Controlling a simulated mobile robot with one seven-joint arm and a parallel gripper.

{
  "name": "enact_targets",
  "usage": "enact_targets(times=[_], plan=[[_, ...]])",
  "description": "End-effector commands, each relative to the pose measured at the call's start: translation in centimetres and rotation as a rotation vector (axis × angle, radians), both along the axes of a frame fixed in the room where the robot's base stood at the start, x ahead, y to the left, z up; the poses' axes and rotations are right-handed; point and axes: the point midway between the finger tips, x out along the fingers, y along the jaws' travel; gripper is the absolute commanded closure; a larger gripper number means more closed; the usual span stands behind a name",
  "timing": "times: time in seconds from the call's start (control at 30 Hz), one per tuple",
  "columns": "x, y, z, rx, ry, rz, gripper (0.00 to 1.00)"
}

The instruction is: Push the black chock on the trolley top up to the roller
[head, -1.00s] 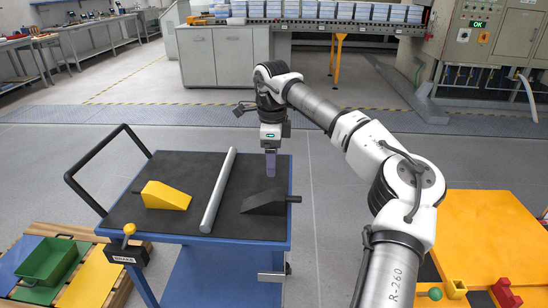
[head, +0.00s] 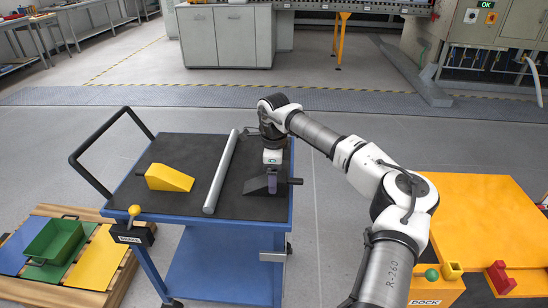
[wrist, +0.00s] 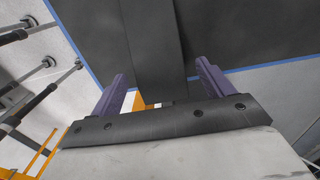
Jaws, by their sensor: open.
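The black chock (head: 258,186) lies on the dark trolley top (head: 195,207), right of the grey roller (head: 221,175). Its thin end points left toward the roller, with a strip of bare top between them. A dark handle (head: 296,181) sticks out at its right end. My gripper (head: 272,186) points down at the thick part of the chock. In the wrist view the open purple fingers (wrist: 162,82) stand on either side of the dark chock (wrist: 158,45). Whether they touch it, I cannot tell.
A yellow chock (head: 168,178) sits on the trolley top left of the roller. A black push handle (head: 92,148) rises at the trolley's left. A green bin (head: 54,241) stands on a pallet at lower left. An orange table (head: 485,215) is at the right.

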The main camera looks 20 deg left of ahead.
Motion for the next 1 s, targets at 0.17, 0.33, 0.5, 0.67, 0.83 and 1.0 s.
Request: enact_targets(times=[0.17,0.33,0.5,0.67,0.83,1.0], plan=[[0.0,0.0,-1.5,0.001,0.0,0.0,0.2],[0.0,0.0,-2.0,0.001,0.0,0.0,0.2],[0.0,0.0,-2.0,0.0,-0.001,0.0,0.2],[0.0,0.0,-2.0,0.0,-0.001,0.0,0.37],[0.0,0.0,-1.9,0.0,0.0,0.0,0.59],[0.0,0.0,-1.9,0.0,0.0,0.0,0.82]])
